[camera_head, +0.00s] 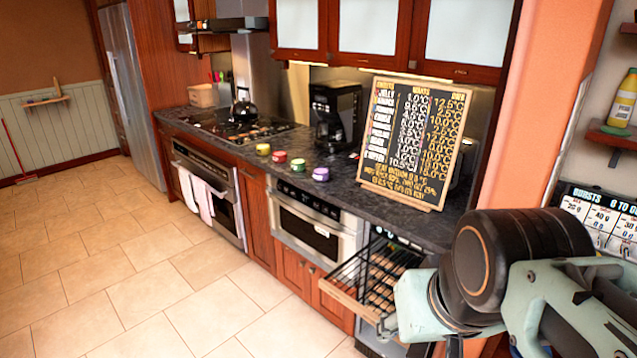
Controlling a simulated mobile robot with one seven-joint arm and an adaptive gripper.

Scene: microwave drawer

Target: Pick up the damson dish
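A small round purple dish (321,174), which fits the name damson, sits on the dark stone counter (365,205). It is the rightmost of a row of small coloured dishes near the counter's front edge, left of the menu board. Its contents are too small to make out. Part of my arm fills the lower right of the view, in front of the counter's right end. My gripper's fingers do not show in this view, and nothing of mine touches the purple dish.
Green (298,165), red (279,157) and yellow (263,149) dishes stand left of it. A framed menu board (412,140) leans to its right and a coffee maker (336,115) stands behind. A wire-rack drawer (375,275) juts out below. The tiled floor at left is clear.

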